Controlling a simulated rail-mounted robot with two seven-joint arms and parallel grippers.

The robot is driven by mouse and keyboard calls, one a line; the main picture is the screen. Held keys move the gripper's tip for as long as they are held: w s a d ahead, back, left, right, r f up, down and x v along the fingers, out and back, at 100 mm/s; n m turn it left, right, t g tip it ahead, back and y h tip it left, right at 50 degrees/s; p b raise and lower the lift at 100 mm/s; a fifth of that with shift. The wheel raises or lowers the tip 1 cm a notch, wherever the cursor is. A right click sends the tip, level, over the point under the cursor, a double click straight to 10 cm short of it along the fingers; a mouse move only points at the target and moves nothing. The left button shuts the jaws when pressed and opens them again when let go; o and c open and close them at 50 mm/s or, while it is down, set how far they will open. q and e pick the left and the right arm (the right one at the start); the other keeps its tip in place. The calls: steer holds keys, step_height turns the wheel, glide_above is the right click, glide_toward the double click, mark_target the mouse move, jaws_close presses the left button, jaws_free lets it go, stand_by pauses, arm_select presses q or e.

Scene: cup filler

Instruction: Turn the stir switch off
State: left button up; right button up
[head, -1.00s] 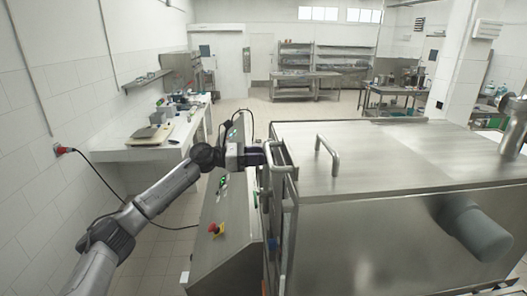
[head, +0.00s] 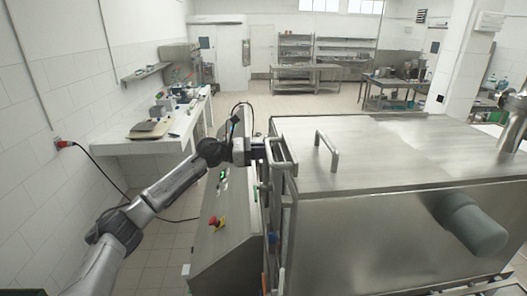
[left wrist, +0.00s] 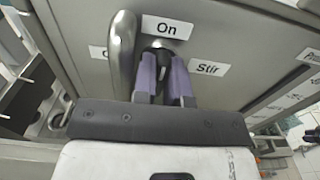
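The black stir switch (left wrist: 159,57) sits on a steel panel, below an "On" label (left wrist: 166,28) and left of a "Stir" label (left wrist: 207,67). My left gripper (left wrist: 162,75) has its two purple fingers on either side of the switch, close together, and looks shut on it. The fingers partly hide the switch. In the head view my left gripper (head: 256,152) reaches the near-left side of the large steel machine (head: 400,170); the switch is hidden there. My right gripper is not in view.
A curved metal handle (left wrist: 122,50) stands just left of the fingers. In the head view a slanted control panel with a red emergency button (head: 217,222) lies below my left arm. A white wall counter (head: 130,146) is at the left.

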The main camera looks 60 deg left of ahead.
arm_select(q)
jaws_close()
